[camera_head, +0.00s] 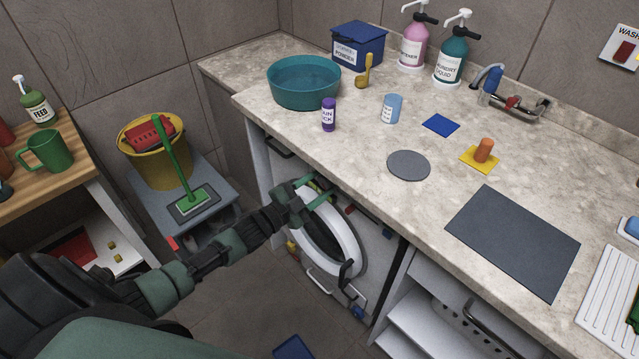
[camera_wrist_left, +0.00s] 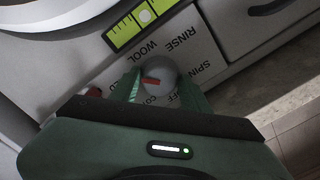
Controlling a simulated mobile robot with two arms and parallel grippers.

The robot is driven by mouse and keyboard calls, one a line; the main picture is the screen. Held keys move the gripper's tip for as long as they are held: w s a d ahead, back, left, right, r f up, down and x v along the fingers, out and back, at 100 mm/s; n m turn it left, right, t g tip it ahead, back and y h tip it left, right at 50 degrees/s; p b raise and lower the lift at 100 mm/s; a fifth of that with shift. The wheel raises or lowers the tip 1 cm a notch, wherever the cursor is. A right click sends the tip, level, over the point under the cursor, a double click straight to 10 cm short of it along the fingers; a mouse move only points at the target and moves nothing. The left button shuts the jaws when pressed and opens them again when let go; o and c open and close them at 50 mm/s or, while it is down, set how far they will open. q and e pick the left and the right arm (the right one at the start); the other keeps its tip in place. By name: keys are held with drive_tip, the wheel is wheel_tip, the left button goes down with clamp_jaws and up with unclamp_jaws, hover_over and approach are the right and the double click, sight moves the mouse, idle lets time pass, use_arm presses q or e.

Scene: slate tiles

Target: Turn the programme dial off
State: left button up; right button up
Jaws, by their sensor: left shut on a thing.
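The programme dial (camera_wrist_left: 165,78) is a round grey knob with a red mark on the washing machine's panel (camera_wrist_left: 205,62). Labels WOOL, RINSE, SPIN and a partly covered OFF surround it. My left gripper (camera_wrist_left: 160,92) is shut on the dial, one green finger on each side. The red mark lies nearly level in the left wrist view; I cannot tell which label it points to. In the head view, my left gripper (camera_head: 321,190) is at the upper front of the washing machine (camera_head: 376,258), and the dial is hidden. My right gripper is not in view.
The machine's round white door (camera_head: 353,241) is just below my left gripper. The worktop (camera_head: 350,155) overhangs behind it, with a teal basin (camera_head: 304,88) and a purple bottle (camera_head: 329,115). A yellow bucket (camera_head: 165,172) stands on a grey step stool at left.

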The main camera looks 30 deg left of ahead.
use_arm(q)
drive_tip(key=n, duration=0.3)
drive_tip(key=shift+n, duration=0.4)
drive_tip(key=n, duration=0.3)
drive_tip(key=shift+f+n, duration=0.1)
drive_tip(key=shift+n, duration=0.2)
drive_tip(key=n, duration=0.6)
drive_tip(key=n+b, duration=0.1)
drive_tip(key=n, duration=0.5)
drive_tip(key=shift+f+n+b, duration=0.1)
drive_tip(key=shift+n+b, duration=0.25)
drive_tip(key=shift+n, duration=0.05)
drive_tip(key=n+b, duration=0.2)
drive_tip(key=n, duration=0.2)
drive_tip(key=shift+n, duration=1.3)
drive_tip(key=shift+n+b, duration=0.3)
drive_tip(key=shift+b, duration=0.05)
drive_tip(key=o, duration=1.4)
drive_tip(key=shift+c, duration=0.2)
